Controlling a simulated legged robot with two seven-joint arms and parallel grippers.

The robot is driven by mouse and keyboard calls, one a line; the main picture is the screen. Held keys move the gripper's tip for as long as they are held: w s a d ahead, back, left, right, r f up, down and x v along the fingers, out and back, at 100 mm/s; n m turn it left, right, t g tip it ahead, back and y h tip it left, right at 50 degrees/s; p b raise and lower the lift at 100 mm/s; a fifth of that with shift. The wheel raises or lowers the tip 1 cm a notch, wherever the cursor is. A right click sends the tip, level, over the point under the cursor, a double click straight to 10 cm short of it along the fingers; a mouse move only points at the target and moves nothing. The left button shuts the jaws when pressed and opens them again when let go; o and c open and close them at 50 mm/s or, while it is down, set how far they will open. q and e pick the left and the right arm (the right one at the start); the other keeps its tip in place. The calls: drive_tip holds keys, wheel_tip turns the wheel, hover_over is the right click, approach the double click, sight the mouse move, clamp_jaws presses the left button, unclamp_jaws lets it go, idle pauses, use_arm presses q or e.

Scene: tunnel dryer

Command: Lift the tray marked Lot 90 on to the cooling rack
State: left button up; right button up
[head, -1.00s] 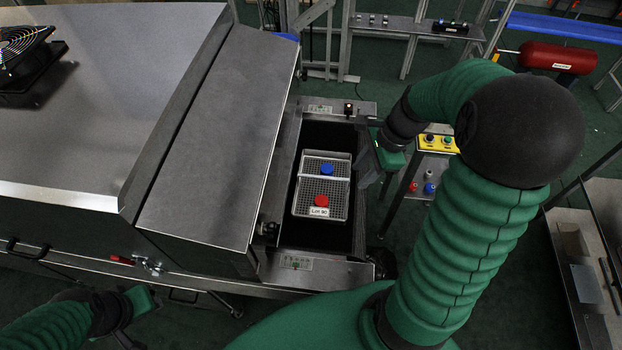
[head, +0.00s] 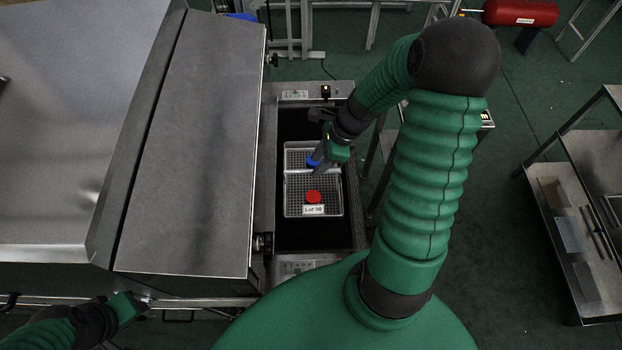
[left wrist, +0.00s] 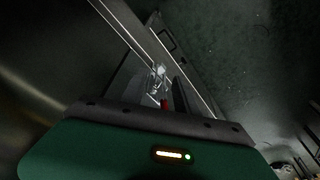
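A light mesh tray (head: 296,206) with a white label reading Lot 90 lies flat on the dark belt (head: 288,240) at the dryer's outlet in the head view. A red round piece (head: 313,196) sits in its near part. A blue piece (head: 312,160) in its far part is partly covered by my right gripper (head: 318,160). That gripper is over the far part of the tray; contact and finger opening are unclear. My left gripper (head: 138,304) is low at the left beside the dryer, away from the tray. Its finger opening is unclear. I cannot identify the cooling rack for sure.
The steel dryer hood (head: 195,150) stands close on the left of the belt. A metal bench with shelves (head: 600,160) stands at the far right, with green floor (head: 525,95) between. A red cylinder (head: 520,12) is at the back. A red latch (left wrist: 164,103) shows in the left wrist view.

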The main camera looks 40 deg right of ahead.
sight(311, 171)
drive_tip(key=f, duration=0.1)
drive_tip(key=a+f, duration=0.1)
drive_tip(key=shift+a+f, duration=0.25)
drive_tip(key=shift+f, duration=0.05)
drive_tip(key=shift+w+a+f, duration=0.15)
drive_tip(key=shift+f, duration=0.15)
drive_tip(key=shift+w, duration=0.2)
drive_tip(key=shift+s, duration=0.1)
clamp_jaws()
idle(0.6)
